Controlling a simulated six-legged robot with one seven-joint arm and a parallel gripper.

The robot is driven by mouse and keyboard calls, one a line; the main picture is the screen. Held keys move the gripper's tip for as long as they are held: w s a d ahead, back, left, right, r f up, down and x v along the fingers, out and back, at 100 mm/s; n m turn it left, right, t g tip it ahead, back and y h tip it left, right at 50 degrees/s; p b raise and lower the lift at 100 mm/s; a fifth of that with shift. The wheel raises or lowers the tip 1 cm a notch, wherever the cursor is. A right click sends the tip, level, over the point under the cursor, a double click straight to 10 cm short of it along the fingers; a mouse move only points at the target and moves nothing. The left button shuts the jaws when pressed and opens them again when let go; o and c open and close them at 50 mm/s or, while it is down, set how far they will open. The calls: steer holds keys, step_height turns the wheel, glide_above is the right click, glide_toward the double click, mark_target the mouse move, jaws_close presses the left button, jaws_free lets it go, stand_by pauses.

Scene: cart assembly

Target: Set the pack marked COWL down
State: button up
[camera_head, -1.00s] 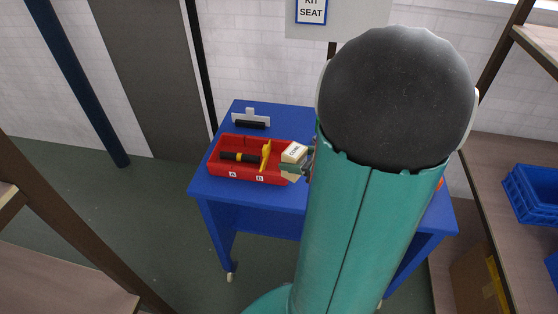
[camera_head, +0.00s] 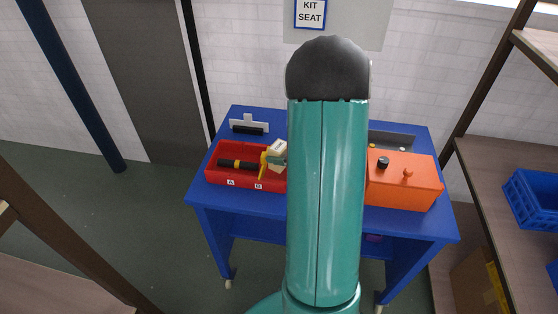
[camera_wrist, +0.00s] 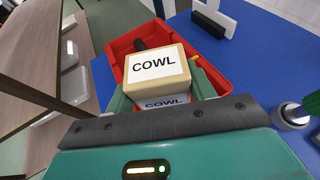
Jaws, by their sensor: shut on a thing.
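The pack marked COWL (camera_wrist: 155,82) is a cream block with a white label, seen large in the wrist view. My gripper (camera_wrist: 160,103) is shut on it, one green finger on each side. In the head view the pack (camera_head: 278,147) is small and partly hidden by my arm, at the right end of the red tray (camera_head: 222,177). The tray's walls also show behind the pack in the wrist view (camera_wrist: 125,45). I cannot tell whether the pack touches the tray.
The red tray, with labels A and B, holds a black and yellow tool (camera_head: 238,163). A blue table (camera_head: 245,205) bears it. An orange box (camera_head: 405,185) stands right of my arm, and a grey-and-black holder (camera_head: 249,126) behind the tray. A KIT SEAT sign (camera_head: 310,13) hangs above.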

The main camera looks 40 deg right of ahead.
steer(key=shift+w+d+f, duration=0.2)
steer(key=shift+w+f, duration=0.2)
steer(key=shift+f, duration=0.1)
steer(key=shift+w+d+f, duration=0.2)
steer(key=shift+w+f, duration=0.15)
steer(key=shift+f, duration=0.15)
steer(key=shift+w+f, duration=0.1)
steer(key=shift+f, duration=1.5)
steer(key=shift+f, duration=0.1)
steer(key=o, duration=1.1)
steer(key=shift+c, duration=0.2)
